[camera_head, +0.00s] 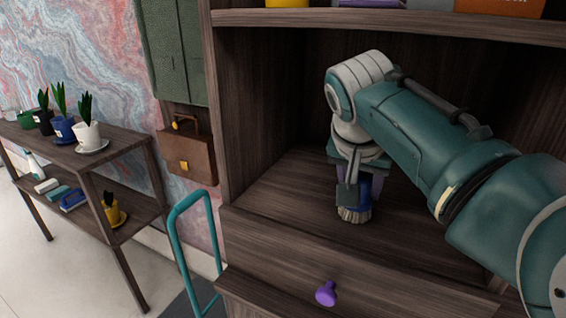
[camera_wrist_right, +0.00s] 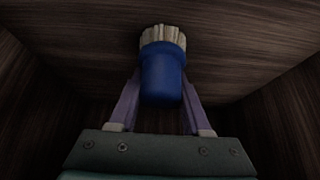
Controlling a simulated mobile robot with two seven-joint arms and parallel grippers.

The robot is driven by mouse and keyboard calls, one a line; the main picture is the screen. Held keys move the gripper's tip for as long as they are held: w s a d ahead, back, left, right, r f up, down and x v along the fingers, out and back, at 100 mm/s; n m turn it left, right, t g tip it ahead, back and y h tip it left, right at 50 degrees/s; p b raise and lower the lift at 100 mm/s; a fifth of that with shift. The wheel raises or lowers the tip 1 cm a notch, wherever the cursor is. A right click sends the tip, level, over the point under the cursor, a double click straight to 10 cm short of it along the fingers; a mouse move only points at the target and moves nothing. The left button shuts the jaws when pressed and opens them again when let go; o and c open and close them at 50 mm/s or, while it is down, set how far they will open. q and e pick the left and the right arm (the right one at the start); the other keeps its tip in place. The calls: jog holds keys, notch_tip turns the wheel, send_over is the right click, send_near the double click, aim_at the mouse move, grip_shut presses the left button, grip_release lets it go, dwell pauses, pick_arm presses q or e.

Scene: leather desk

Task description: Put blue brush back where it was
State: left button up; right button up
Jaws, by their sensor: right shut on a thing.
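The blue brush (camera_head: 363,197) has a blue handle and pale bristles. In the head view it is bristles down in a dark wooden compartment (camera_head: 270,190), with the bristles at or just above the compartment floor; I cannot tell whether they touch. My right gripper (camera_head: 358,185) is shut on the blue handle from above. In the right wrist view the brush (camera_wrist_right: 162,75) sits between the two purple fingers of the right gripper (camera_wrist_right: 162,98), bristles pointing away from the palm. My left gripper is not in view.
A drawer with a purple knob (camera_head: 326,293) is below the compartment. A shelf board (camera_head: 390,22) with objects on it is above. A rack (camera_head: 120,150) with potted plants and a brown briefcase (camera_head: 188,155) are at the left. The compartment floor left of the brush is clear.

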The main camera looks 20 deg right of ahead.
jog(key=shift+w+a+r, duration=0.1)
jog(key=shift+w+r, duration=0.05)
jog(key=shift+f, duration=0.2)
jog(key=o, duration=1.2)
